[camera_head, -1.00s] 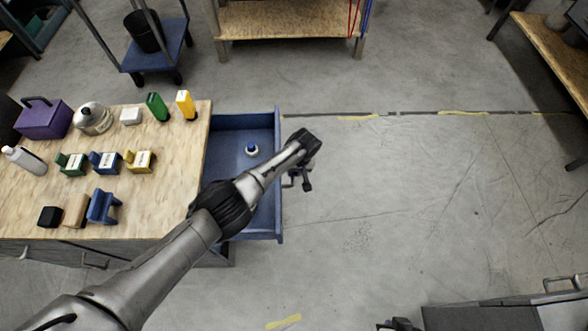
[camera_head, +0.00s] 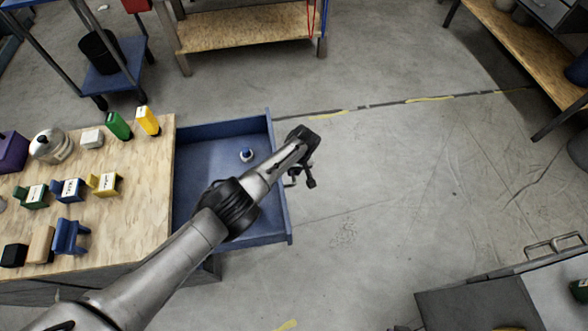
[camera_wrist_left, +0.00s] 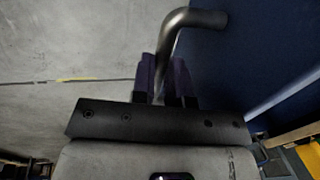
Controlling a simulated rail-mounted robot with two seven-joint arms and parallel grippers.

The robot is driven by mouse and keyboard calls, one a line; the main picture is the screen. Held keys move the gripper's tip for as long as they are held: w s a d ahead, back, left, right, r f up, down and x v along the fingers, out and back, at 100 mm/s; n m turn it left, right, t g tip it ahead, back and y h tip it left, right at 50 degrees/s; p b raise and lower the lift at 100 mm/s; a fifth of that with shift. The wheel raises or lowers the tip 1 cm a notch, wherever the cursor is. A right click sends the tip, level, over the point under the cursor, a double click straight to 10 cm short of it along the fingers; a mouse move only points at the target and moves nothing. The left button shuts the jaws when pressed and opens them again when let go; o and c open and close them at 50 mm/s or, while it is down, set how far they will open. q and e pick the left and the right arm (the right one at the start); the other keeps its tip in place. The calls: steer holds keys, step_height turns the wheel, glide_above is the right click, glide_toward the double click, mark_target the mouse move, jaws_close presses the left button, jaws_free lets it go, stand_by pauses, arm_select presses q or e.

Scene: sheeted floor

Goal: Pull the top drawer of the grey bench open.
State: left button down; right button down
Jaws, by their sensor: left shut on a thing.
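The grey bench with a wooden top (camera_head: 130,215) stands at the left in the head view. Its top drawer (camera_head: 205,150), blue inside, is pulled well out to the right. A small blue and white object (camera_head: 247,155) lies in it. My left arm reaches across the drawer, and my left gripper (camera_head: 300,178) is at the outer side of the drawer front. In the left wrist view the gripper (camera_wrist_left: 165,85) is shut on the metal bar handle (camera_wrist_left: 180,35), beside the blue drawer front (camera_wrist_left: 255,45). My right gripper is not in view.
Several bins, bottles and boxes stand on the bench top, including a yellow bin (camera_head: 104,185). The floor (camera_head: 400,190) right of the drawer is clear. A grey cabinet (camera_head: 480,300) with a handle stands at the lower right.

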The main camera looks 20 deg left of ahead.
arm_select(q)
steer(key=c, duration=1.1)
jaws_free()
steer(key=shift+r, duration=0.1)
steer(key=shift+w+d+r+p, duration=0.2)
steer(key=shift+d+r+p, duration=0.2)
steer(key=shift+r+p, duration=1.35)
steer(key=shift+w+d+r+p, duration=0.35)
steer(key=shift+r+p, duration=0.45)
steer(key=shift+r, duration=1.95)
steer(key=shift+w+d+r+p, duration=0.1)
steer(key=shift+d+r+p, duration=0.35)
steer(key=shift+r+p, duration=1.3)
steer(key=shift+r+b, duration=0.45)
steer(key=shift+b, duration=0.05)
